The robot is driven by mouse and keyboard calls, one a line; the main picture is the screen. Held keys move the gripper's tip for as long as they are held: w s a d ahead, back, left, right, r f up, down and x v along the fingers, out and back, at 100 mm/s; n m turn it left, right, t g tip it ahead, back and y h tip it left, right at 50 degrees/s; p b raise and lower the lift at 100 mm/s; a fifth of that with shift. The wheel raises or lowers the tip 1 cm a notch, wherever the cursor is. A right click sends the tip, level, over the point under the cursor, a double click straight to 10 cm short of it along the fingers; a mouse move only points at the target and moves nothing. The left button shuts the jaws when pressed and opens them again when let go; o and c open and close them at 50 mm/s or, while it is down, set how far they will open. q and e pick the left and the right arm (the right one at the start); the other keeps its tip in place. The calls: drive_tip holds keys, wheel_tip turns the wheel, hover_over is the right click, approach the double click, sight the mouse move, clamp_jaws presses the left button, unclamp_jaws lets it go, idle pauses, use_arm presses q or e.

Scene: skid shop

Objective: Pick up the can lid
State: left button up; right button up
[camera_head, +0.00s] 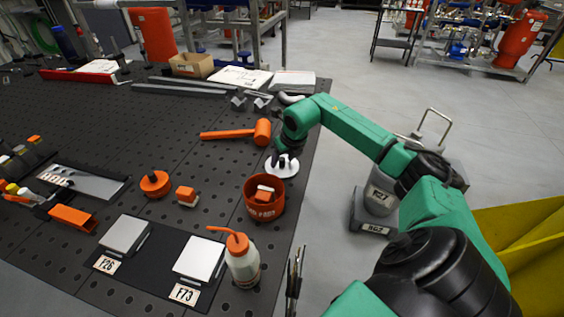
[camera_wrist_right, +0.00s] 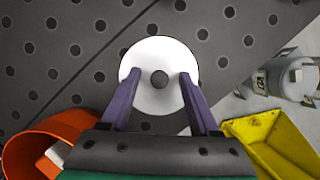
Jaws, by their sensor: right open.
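The can lid (camera_head: 291,169) is a white disc with a small dark knob at its centre. It lies flat on the dark perforated table near the right edge, behind the orange can (camera_head: 264,210). In the right wrist view the lid (camera_wrist_right: 157,98) sits between the fingers. My right gripper (camera_head: 283,160) is over the lid, pointing down. Its two purple fingers (camera_wrist_right: 158,78) are apart, one on each side of the dark knob, over the white disc. I cannot tell whether they touch it. My left gripper is not in view.
The orange can holds a small orange and white block (camera_head: 264,193). An orange mallet (camera_head: 240,132) lies behind the lid. A squeeze bottle (camera_head: 241,262) stands in front of the can. The table's right edge is close, with floor beyond.

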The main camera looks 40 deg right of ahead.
clamp_jaws()
drive_tip(key=shift+r, duration=0.1)
